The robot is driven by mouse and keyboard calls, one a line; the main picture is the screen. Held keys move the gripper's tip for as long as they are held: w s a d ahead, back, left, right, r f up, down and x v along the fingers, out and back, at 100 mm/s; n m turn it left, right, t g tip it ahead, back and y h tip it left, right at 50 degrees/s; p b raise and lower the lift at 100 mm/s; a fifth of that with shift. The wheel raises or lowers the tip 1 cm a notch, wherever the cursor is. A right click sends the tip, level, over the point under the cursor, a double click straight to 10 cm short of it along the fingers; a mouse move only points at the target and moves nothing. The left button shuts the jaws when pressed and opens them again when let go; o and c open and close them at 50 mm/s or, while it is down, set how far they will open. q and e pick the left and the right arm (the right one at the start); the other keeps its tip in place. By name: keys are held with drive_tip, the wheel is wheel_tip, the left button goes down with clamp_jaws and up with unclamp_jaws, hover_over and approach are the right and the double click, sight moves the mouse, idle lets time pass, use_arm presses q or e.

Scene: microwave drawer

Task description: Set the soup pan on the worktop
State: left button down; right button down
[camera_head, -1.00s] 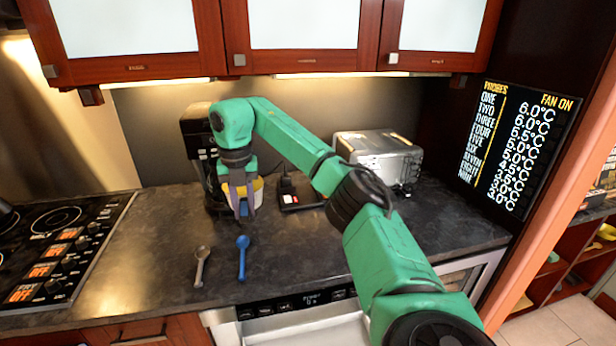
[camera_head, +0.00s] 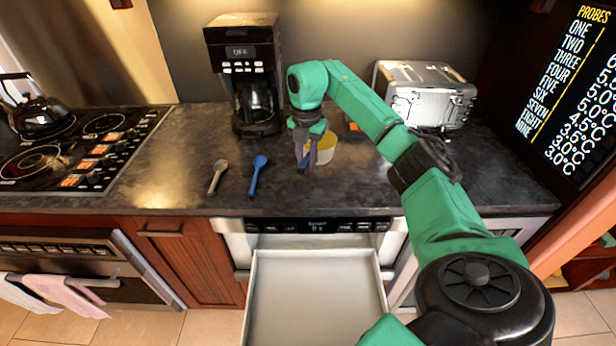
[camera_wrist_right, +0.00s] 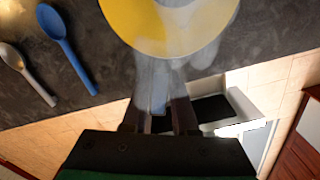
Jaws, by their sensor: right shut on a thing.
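The soup pan (camera_head: 326,147) with yellow soup shows over the worktop (camera_head: 190,130), just behind and right of my right gripper (camera_head: 313,165). In the right wrist view the pan (camera_wrist_right: 168,20) fills the top, level-looking, with its pale handle running down between the fingers. My right gripper (camera_wrist_right: 158,122) is shut on that handle. I cannot tell whether the pan's base touches the worktop. The gripper and arm hide part of the pan in the head view. My left gripper is not in view.
A grey spoon (camera_head: 217,176) and a blue spoon (camera_head: 258,175) lie left of the pan. A coffee maker (camera_head: 245,75) and a toaster (camera_head: 425,95) stand behind. The microwave drawer (camera_head: 315,300) is open below the front edge. A hob with a kettle (camera_head: 38,112) is at left.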

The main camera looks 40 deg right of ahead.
wheel_tip(320, 180, down, 5)
drive_tip(key=shift+f+p, duration=0.1)
drive_tip(key=shift+p, duration=0.4)
drive_tip(key=shift+f, duration=0.2)
drive_tip(key=c, duration=0.7)
unclamp_jaws()
drive_tip(key=shift+s, duration=0.1)
drive_tip(key=shift+r+b, duration=0.3)
drive_tip(key=shift+r, duration=0.25)
wheel_tip(320, 180, up, 10)
drive_tip(key=shift+r+b, duration=0.15)
drive_tip(key=shift+b, duration=0.5)
drive_tip(key=shift+r, duration=0.5)
